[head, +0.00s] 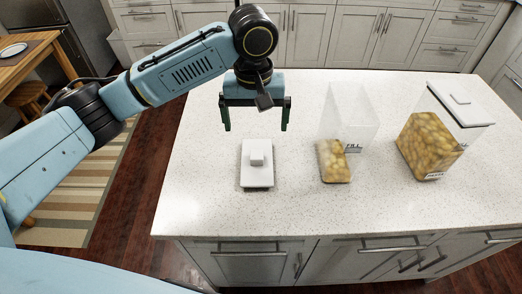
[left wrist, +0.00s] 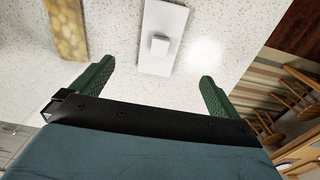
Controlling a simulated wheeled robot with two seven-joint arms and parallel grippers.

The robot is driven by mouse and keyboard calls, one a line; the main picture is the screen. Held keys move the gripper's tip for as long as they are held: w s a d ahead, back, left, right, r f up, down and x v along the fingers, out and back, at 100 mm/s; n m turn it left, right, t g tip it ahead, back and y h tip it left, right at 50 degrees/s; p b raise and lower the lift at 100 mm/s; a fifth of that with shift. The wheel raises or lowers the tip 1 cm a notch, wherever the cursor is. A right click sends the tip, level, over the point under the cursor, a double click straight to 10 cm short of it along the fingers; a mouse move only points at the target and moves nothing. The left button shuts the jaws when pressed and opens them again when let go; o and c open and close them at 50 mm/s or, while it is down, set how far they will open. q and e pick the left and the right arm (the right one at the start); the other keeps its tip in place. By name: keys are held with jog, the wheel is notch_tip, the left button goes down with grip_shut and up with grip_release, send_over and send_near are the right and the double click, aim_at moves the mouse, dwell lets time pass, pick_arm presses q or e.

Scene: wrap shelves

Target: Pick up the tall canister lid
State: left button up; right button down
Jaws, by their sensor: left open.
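The tall canister lid (head: 257,175) is a white rectangular plate with a raised square knob. It lies flat, knob up, on the speckled white countertop. My left gripper (head: 255,128) is open and empty above the counter, with its two green fingers pointing down, apart from the lid. In the left wrist view the lid (left wrist: 160,52) lies beyond the gap between the open fingers (left wrist: 157,88). An open tall clear canister (head: 335,160) with potato-like contents stands to the right of the lid. My right gripper is not in view.
A wider clear canister (head: 426,145) with similar contents stands at the right, with its white lid (head: 461,101) on top. The countertop (head: 220,210) is bare around the loose lid. A wooden table (head: 25,60) and stools stand off to the left, on the floor.

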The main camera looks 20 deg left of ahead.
pick_arm(q)
send_over(257, 152)
jog(key=f, duration=0.4)
jog(key=f+b, duration=0.1)
jog(key=f, duration=0.1)
jog(key=shift+s+a+f, duration=0.15)
jog(key=shift+s+f, duration=0.15)
jog(key=shift+f, duration=0.6)
jog(key=f, duration=0.5)
jog(key=shift+w, duration=0.3)
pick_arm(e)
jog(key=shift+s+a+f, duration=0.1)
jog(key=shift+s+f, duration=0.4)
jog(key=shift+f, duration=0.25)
pick_arm(q)
jog(key=shift+c, duration=0.3)
jog(key=c, duration=1)
jog(key=shift+r, duration=0.1)
jog(key=shift+c, duration=0.2)
